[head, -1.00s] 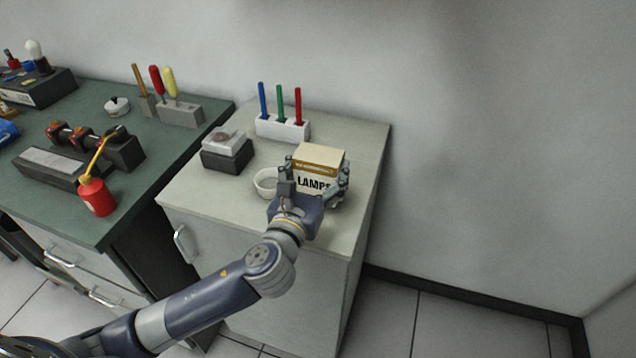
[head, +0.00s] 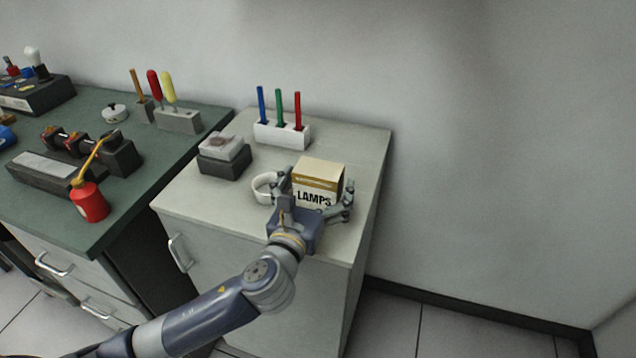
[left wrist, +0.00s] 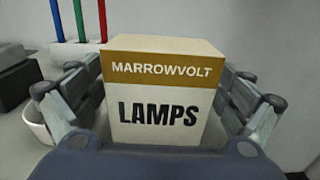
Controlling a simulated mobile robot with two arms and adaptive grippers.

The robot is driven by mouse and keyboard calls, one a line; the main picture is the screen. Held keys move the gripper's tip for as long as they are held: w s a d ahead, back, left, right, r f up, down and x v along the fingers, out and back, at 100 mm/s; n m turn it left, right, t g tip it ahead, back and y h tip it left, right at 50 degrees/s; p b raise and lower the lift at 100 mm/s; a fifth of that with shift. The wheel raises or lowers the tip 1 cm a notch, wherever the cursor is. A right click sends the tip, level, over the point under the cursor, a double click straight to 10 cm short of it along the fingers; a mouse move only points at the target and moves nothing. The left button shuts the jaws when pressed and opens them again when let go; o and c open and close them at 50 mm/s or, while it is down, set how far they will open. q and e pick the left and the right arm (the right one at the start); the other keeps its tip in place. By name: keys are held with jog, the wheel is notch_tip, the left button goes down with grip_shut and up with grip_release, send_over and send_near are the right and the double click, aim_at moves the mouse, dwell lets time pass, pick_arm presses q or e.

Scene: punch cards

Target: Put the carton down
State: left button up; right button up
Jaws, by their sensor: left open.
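The carton (head: 318,172) is a white box with a brown band, marked "LAMPS". It stands upright on the pale cabinet top (head: 345,140), near its right side. In the left wrist view the carton (left wrist: 160,100) fills the middle and also reads "MARROWVOLT". My left gripper (head: 315,190) is open around it, one finger on each side. In the left wrist view gaps show between the fingers and the carton's sides. The carton's bottom edge is partly hidden by the gripper. My right gripper is out of view.
A small white cup (head: 262,188) is close beside the left finger; I cannot tell if they touch. A white holder (head: 282,134) with blue, green and red sticks stands behind. A dark box (head: 224,161) sits left. A green bench (head: 60,205) adjoins.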

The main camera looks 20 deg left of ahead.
pick_arm(q)
jog(key=shift+s+r, duration=0.1)
jog(key=shift+r, duration=0.1)
jog(key=s, duration=0.5)
jog(key=s+b, duration=0.1)
jog(key=s, duration=0.4)
jog(key=shift+s+a+f, duration=0.15)
jog(key=shift+s, duration=0.8)
